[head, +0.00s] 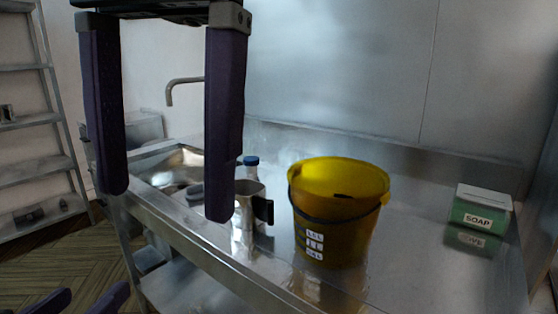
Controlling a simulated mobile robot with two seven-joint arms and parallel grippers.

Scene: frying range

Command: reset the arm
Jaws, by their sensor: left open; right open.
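My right gripper (167,203) is large and close to the camera at the upper left. Its two purple fingers point down and are wide apart, with nothing between them. It hangs in front of the sink end of the steel counter and hides part of it. My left gripper (84,299) shows only as two purple fingers at the bottom left edge. They are apart, over the floor in the picture, and no object shows between them. The rest of that gripper is out of view.
A steel counter (420,270) holds a yellow bucket (338,220), a metal jug (243,228), a blue-capped bottle (251,162) and a green-and-white soap box (482,207). A sink (170,168) with a tap (184,81) is behind my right gripper. A shelf rack (35,125) stands left.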

